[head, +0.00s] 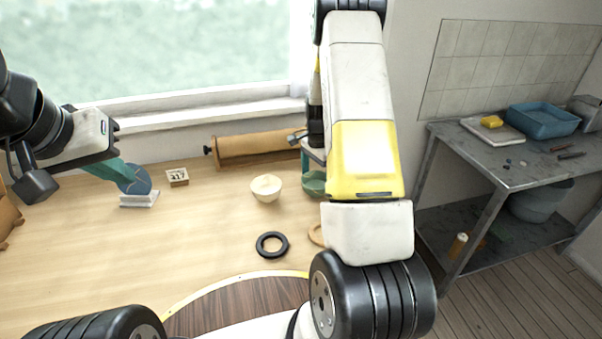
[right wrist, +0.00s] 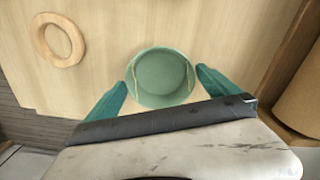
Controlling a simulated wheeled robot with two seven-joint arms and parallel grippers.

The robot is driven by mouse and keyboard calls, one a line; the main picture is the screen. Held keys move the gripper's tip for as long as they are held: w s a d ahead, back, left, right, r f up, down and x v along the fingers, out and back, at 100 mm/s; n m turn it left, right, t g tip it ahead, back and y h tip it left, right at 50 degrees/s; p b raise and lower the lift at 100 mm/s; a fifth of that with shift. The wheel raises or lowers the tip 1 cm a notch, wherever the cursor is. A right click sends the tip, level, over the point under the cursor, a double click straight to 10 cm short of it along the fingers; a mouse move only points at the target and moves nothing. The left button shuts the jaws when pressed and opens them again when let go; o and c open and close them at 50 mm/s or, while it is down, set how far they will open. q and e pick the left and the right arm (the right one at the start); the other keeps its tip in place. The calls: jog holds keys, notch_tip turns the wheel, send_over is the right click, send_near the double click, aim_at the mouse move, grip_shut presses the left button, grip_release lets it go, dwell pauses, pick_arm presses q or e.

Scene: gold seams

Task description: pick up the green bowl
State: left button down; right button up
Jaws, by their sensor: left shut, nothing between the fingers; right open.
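The green bowl (right wrist: 162,77) stands upright on the wooden table in the right wrist view, with gold seams on its inside. In the head view the green bowl (head: 313,184) is partly hidden behind my right arm. My right gripper (right wrist: 163,82) is open, with one teal finger at each side of the bowl's near part; I cannot tell if they touch it. In the head view only part of my right gripper shows by the bowl. My left gripper (head: 135,176) is shut and empty at the far left, above or beside a small white stand with a blue disc.
A cream bowl (head: 266,188) stands left of the green bowl. A black ring (head: 272,245) and a wooden ring (right wrist: 59,40) lie nearby. A brown roll (head: 252,147) lies behind. A date block (head: 177,177) stands at left. A grey metal table (head: 500,178) is at right.

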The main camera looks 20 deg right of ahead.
aim_at(316, 186)
notch_tip(316, 186, down, 3)
jog(key=shift+r, duration=0.15)
jog(key=shift+c, duration=0.4)
